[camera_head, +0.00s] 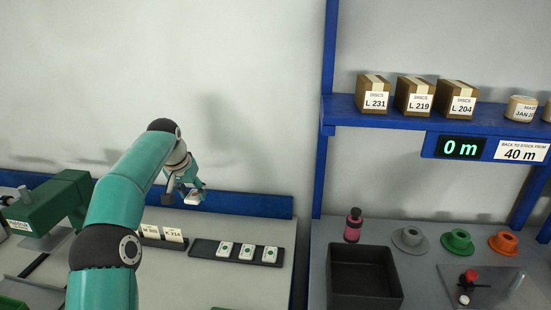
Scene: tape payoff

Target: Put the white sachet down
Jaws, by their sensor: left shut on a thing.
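My left gripper (188,187) is shut on a white sachet (194,197). It holds the sachet near the blue rail at the back of the left bench. The sachet is small and white with a coloured mark, and the fingers partly cover it. Whether it touches the bench below cannot be told. My right gripper is not in the view.
A dark tray (202,254) with several white sachets lies in front of the gripper. Labelled cards (173,234) stand left of it. A green machine (52,203) is at far left. A black bin (363,304) and coloured spools stand on the right bench.

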